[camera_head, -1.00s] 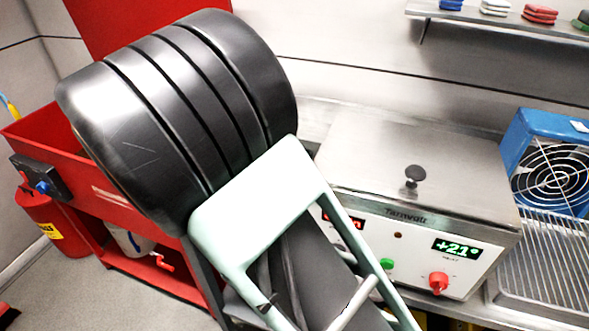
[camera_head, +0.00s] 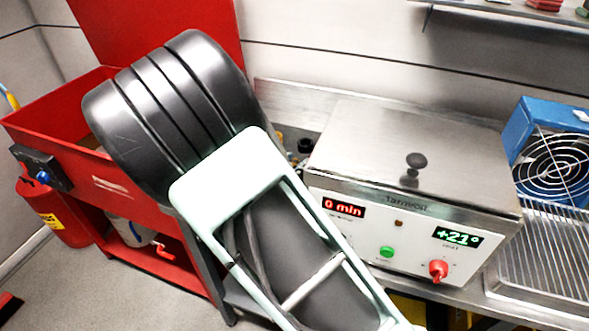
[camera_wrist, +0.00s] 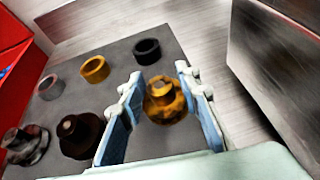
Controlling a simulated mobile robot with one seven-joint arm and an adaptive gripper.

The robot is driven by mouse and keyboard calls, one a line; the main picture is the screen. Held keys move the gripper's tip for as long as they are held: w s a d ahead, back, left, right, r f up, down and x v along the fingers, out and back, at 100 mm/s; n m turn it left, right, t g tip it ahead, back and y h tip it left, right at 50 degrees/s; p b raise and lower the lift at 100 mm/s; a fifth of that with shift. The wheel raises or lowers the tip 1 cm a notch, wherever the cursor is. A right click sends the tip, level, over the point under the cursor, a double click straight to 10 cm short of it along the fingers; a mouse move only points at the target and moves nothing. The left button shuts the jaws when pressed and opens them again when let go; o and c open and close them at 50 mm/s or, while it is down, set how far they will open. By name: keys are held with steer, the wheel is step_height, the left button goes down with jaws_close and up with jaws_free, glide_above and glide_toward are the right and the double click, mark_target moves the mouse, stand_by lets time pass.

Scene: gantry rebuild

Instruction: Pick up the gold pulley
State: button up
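The gold pulley (camera_wrist: 166,103), a stepped, worn gold-brown piece, stands on a dark mat (camera_wrist: 115,65) in the wrist view. My gripper (camera_wrist: 160,74) is open, with one blue-padded finger left of the pulley and one right of it. The pulley shows between the fingers, closer to the right one; I cannot tell whether either touches it. In the head view my arm hides the pulley and gripper.
On the mat are a gold ring (camera_wrist: 95,69), a black ring (camera_wrist: 147,51), a grey ring (camera_wrist: 51,87), a dark brown pulley (camera_wrist: 80,134) and a mottled grey one (camera_wrist: 25,144). A steel heated bath (camera_head: 400,190) stands right; a red cabinet (camera_head: 60,120) stands left.

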jaws_close()
